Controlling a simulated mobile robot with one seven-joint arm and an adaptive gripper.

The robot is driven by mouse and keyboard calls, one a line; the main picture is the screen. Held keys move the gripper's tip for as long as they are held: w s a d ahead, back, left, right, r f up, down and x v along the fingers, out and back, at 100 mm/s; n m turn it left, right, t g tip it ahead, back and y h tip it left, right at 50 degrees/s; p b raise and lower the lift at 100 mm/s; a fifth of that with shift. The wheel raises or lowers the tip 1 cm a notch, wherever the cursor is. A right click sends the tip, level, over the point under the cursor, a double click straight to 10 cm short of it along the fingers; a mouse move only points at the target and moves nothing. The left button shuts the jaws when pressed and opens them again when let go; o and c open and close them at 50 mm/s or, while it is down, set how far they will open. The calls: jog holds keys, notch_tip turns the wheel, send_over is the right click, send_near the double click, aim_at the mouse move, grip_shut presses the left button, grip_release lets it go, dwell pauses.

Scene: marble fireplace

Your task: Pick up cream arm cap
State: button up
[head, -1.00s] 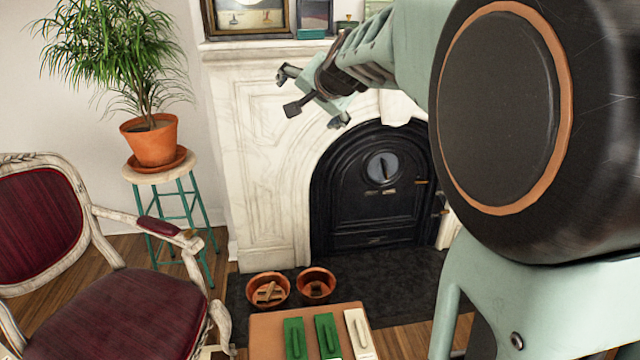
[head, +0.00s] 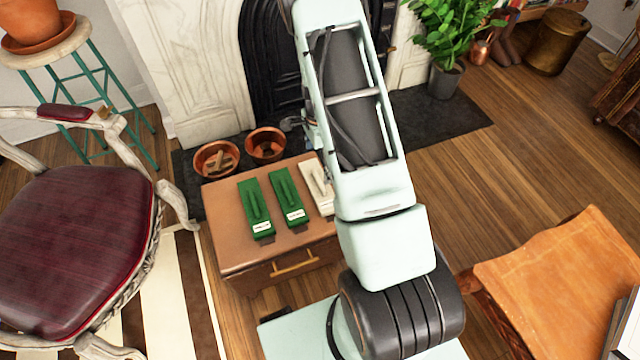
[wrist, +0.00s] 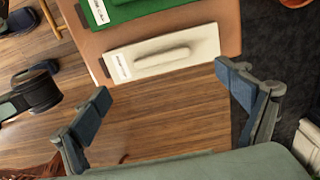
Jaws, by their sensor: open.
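The cream arm cap (head: 316,188) lies on the right end of a small wooden table (head: 228,225), partly hidden by my arm in the head view. It is a flat cream block with a raised rounded bar along its top and a white label at one end. In the wrist view the cream arm cap (wrist: 190,60) lies at the table's edge, just beyond my fingertips. My gripper (wrist: 165,98) is open and empty, its two fingers spread wide with wood floor showing between them. In the head view my arm hides most of the gripper.
Two green caps (head: 255,207) (head: 287,198) lie beside the cream one on the table. Two terracotta bowls (head: 216,160) (head: 266,146) stand behind it. A burgundy armchair (head: 75,245) is at left, an orange-brown leather seat (head: 560,275) at right.

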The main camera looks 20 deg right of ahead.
aim_at(319, 180)
notch_tip(319, 180, down, 10)
jog(key=b, duration=0.2)
jog(key=shift+w+b, duration=0.15)
jog(key=shift+b, duration=0.25)
jog(key=c, duration=1.2)
jog(key=shift+c, duration=0.2)
